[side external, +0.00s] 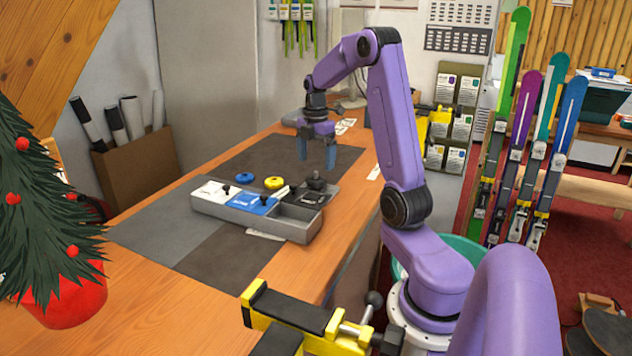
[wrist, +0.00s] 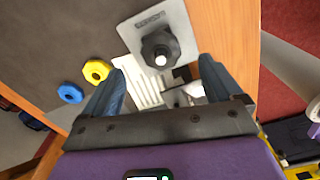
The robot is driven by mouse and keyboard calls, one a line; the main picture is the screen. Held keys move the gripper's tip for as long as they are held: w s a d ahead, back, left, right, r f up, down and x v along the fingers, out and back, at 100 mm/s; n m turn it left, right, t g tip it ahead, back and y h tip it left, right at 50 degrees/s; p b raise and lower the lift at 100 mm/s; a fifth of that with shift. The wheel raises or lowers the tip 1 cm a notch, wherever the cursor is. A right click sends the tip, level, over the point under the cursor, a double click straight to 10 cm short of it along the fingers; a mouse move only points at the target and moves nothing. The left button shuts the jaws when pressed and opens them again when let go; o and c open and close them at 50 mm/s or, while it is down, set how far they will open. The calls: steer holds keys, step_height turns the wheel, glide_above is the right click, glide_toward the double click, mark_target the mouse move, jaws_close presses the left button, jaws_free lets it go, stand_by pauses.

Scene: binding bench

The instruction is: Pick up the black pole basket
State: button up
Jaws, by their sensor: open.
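The black pole basket (side external: 316,182) is a small dark round piece with a raised centre. It sits on a grey plate (wrist: 184,22) behind the right end of the compartment tray (side external: 290,232). In the wrist view the basket (wrist: 160,48) is just beyond the fingertips, with a pale centre. My gripper (side external: 317,155) points down with its blue fingers apart, empty, above the basket. In the wrist view my gripper (wrist: 162,72) has one finger on each side of the gap, and nothing lies gripped between them.
A yellow basket (side external: 275,183) and a blue basket (side external: 246,178) lie to the left. A yellow clamp (side external: 300,315) is at the bench's front edge. A small tree (side external: 45,220) stands at left.

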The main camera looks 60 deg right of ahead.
mark_target(316, 172)
steer(key=shift+f, duration=2.7)
steer(key=c, duration=1.1)
